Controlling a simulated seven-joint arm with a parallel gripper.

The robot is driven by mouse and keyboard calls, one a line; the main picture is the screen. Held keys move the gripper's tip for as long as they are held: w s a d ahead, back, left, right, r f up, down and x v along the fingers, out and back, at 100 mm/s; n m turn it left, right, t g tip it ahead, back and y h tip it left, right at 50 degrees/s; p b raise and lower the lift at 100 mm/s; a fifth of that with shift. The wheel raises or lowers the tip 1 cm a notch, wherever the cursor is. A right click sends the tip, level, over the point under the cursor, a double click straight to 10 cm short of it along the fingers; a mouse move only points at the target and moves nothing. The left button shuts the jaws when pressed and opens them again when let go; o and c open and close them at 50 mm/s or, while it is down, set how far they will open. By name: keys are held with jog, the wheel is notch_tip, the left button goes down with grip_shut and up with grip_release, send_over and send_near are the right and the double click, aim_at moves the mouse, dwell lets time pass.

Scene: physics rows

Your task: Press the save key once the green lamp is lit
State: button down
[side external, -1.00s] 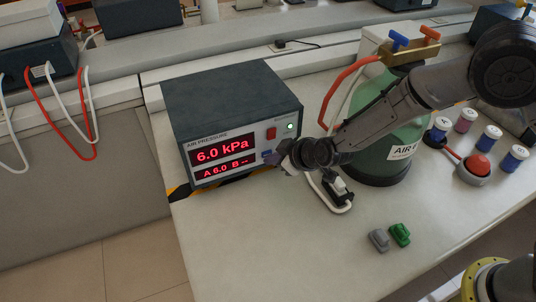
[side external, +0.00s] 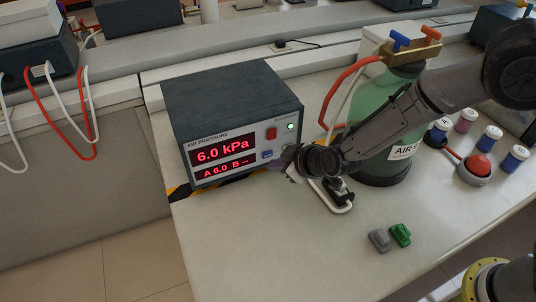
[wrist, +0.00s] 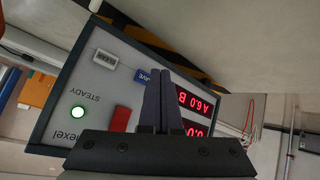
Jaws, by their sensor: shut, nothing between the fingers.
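The air pressure meter (side external: 235,100) stands on the bench with its red display (side external: 222,150) reading 6.0 kPa and, below, A 6.0 B --. Its green lamp (side external: 290,126) is lit; in the wrist view the lamp (wrist: 78,113) glows beside the word STEADY. The blue save key (side external: 267,154) shows on the front panel; in the wrist view the key (wrist: 142,76) is partly hidden by my fingers. My gripper (side external: 284,163) is shut and empty, just in front of the panel and right of the key, apparently clear of it. The fingertips also show in the wrist view (wrist: 159,73).
A red button (side external: 271,133) and, in the wrist view, a pale key (wrist: 105,58) share the panel. A green air bottle (side external: 385,150) with hoses stands behind my arm. Grey (side external: 379,239) and green (side external: 400,235) clips lie on the clear front bench.

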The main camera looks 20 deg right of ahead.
jog(key=shift+s, duration=2.05)
jog(key=shift+w+d, duration=0.15)
jog(key=shift+d, duration=0.05)
jog(key=w+d+r, duration=0.1)
jog(key=r, duration=0.2)
jog(key=w+d+r+m+t, duration=0.1)
jog(key=d+r, duration=0.1)
jog(key=r, duration=0.1)
jog(key=w+d+r+t, duration=0.1)
jog(key=w+r, duration=0.1)
jog(key=shift+d+r+m, duration=0.25)
jog(key=shift+r+m, duration=0.15)
jog(key=s+d+r+m+t, duration=0.1)
jog(key=s+d+r, duration=0.3)
jog(key=d+r, duration=0.45)
jog(key=s+d+r+m, duration=0.1)
jog(key=s+d+r, duration=0.4)
jog(key=r, duration=0.6)
jog(key=s+d+f+m+g+h, duration=0.1)
jog(key=s+d+f+m+g, duration=0.1)
jog(key=s, duration=0.9)
jog(key=s+d+f+m+g+h, duration=0.1)
jog(key=s+d+f+g, duration=0.3)
jog(key=s, duration=0.8)
notch_tip(320, 180, down, 2)
jog(key=shift+d+f+m+h, duration=0.15)
jog(key=shift+d+m+h, duration=0.3)
jog(key=shift+d, duration=0.6)
